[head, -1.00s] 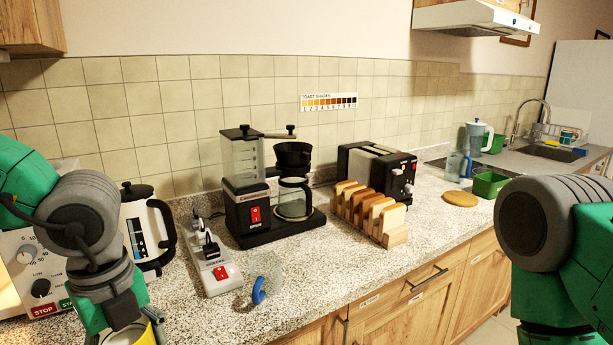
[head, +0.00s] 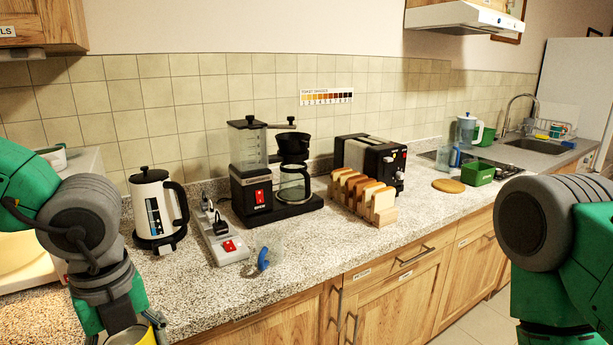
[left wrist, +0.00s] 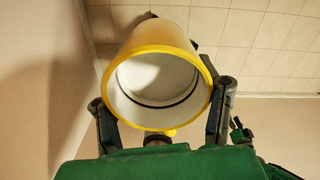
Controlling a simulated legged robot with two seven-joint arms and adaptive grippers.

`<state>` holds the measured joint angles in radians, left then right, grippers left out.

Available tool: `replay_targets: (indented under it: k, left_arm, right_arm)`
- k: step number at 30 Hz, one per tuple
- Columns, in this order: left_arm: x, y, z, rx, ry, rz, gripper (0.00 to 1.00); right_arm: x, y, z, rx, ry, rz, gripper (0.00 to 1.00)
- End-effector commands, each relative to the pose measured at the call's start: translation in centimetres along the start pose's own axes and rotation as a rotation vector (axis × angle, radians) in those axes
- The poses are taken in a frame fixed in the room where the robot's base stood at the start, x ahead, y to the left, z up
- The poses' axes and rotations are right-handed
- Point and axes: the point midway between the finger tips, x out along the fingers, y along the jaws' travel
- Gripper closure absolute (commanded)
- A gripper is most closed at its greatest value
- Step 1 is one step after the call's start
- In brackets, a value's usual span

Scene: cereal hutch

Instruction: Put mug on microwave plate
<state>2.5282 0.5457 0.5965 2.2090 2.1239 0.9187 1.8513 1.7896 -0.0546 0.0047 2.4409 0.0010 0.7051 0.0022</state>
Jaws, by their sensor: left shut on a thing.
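The mug (left wrist: 157,90) is whitish with a yellow rim. In the left wrist view my left gripper (left wrist: 160,108) has a finger on each side of it and is shut on it, with its mouth facing the camera. In the head view the mug (head: 134,336) shows only in part at the bottom edge, below my left arm. The microwave (head: 92,160) stands at the far left, largely hidden by that arm. A pale rounded surface (head: 22,255) shows at its left; I cannot tell clearly if it is the plate. My right gripper is out of view.
A white kettle (head: 152,205), a power strip (head: 222,238) and a coffee maker (head: 252,185) stand on the counter right of my left arm. A clear cup with a blue handle (head: 264,260) is near the front edge. Bread slices (head: 358,190) and a toaster (head: 370,160) are farther right.

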Motion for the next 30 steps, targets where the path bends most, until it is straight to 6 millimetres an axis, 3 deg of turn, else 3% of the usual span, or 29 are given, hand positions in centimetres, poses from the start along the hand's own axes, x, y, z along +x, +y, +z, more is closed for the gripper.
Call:
replay_targets:
  k: [8, 14, 30]
  left_arm:
    - [1.1, 0.1, 0.1, 0.233, -0.003, -0.001, 0.89]
    - [2.4, -0.1, 0.3, 0.511, -0.005, 0.002, 0.89]
    - [7.8, -0.4, 0.6, 1.678, -0.005, 0.011, 0.89]
  right_arm:
    - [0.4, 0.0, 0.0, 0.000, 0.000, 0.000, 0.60]
    - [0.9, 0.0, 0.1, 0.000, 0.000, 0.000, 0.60]
    - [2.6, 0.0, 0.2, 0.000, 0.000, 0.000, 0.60]
